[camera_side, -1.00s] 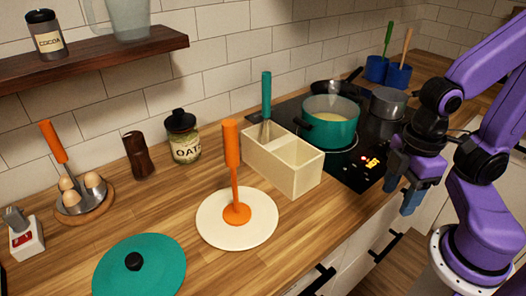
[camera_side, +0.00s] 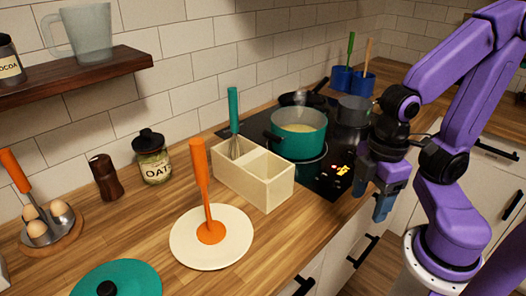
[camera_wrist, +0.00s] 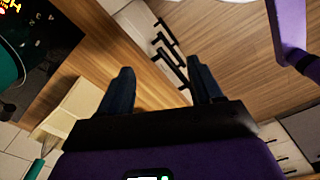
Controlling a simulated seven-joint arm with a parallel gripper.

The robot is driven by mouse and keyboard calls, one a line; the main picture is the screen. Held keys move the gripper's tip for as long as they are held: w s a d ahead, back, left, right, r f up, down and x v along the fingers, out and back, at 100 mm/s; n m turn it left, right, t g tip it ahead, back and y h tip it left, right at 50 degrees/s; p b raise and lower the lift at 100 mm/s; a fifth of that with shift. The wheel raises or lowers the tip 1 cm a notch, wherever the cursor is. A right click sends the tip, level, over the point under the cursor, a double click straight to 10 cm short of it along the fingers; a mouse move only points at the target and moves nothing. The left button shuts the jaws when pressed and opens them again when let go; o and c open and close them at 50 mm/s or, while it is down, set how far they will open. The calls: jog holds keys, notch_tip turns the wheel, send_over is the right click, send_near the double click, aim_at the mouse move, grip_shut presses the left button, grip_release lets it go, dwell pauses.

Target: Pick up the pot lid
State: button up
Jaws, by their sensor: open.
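The pot lid (camera_side: 135,274) is a flat teal disc with a black knob (camera_side: 107,289). It lies on the wooden counter at the bottom left of the side view, cut off by the lower edge. My gripper (camera_side: 374,198) is far to its right, past the counter's front edge and beside the cooktop, pointing down. Its dark fingers (camera_wrist: 160,70) are spread and empty in the wrist view. The lid is not in the wrist view. The teal pot (camera_side: 298,132) stands uncovered on the cooktop, with pale contents.
Between gripper and lid stand a cream divided box (camera_side: 268,184) holding a teal-handled whisk and a white disc (camera_side: 240,248) with an upright orange-handled utensil. An oats jar (camera_side: 154,165), brown mill (camera_side: 105,177) and egg holder (camera_side: 72,232) stand behind. A shelf (camera_side: 100,75) overhangs the back left.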

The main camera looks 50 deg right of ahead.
notch_tip(320, 180, up, 4)
jog(key=f+n+t+y, duration=0.1)
jog(key=n+y, duration=0.2)
jog(key=y, duration=0.2)
send_over(105, 286)
jog(key=s+d, duration=0.2)
jog(key=d, duration=0.7)
jog(key=x, duration=0.7)
jog(key=a+x, duration=0.1)
jog(key=x, duration=0.3)
jog(key=shift+w+a, duration=0.1)
jog(key=shift+w, duration=0.1)
jog(key=shift+a+x, duration=0.15)
jog(key=shift+x, duration=1.15)
jog(key=shift+a+x, duration=0.15)
jog(key=shift+x, duration=1.1)
jog(key=shift+r, duration=0.2)
grip_shut()
